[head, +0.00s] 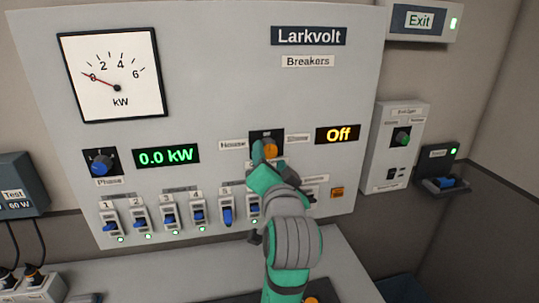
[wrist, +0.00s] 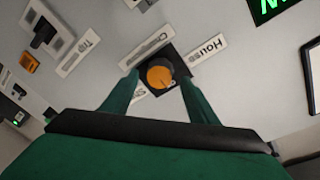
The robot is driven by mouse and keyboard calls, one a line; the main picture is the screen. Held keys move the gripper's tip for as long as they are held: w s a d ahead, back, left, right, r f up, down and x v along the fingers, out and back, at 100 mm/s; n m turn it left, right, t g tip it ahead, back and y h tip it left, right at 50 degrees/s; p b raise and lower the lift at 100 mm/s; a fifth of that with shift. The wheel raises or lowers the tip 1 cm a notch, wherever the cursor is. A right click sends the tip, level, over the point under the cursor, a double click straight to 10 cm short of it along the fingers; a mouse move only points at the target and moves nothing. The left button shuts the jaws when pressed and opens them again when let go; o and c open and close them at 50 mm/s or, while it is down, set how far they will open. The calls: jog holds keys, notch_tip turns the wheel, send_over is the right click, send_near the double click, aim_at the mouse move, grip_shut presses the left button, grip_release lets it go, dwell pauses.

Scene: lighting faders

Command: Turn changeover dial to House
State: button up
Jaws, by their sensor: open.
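The changeover dial is an orange knob on a black plate on the Larkvolt panel; it shows in the head view (head: 271,150), partly covered by my gripper, and in the wrist view (wrist: 158,75). The House label (head: 233,144) is left of it and another label (head: 298,138) is to its right. The House label also shows in the wrist view (wrist: 207,48). My gripper (wrist: 160,80) is open, one finger on each side of the knob. Whether the fingers touch it I cannot tell.
Below is a row of numbered blue breaker switches (head: 168,218), some hidden by my arm. A blue phase dial (head: 100,164) and a green 0.0 kW display (head: 166,156) are at left.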

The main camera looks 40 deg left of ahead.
aim_at(268, 149)
jog(key=shift+x, duration=1.4)
jog(key=shift+d, duration=0.1)
jog(key=shift+c, duration=0.4)
jog(key=shift+s, duration=0.1)
jog(key=c, duration=1)
jog(key=shift+o, duration=0.2)
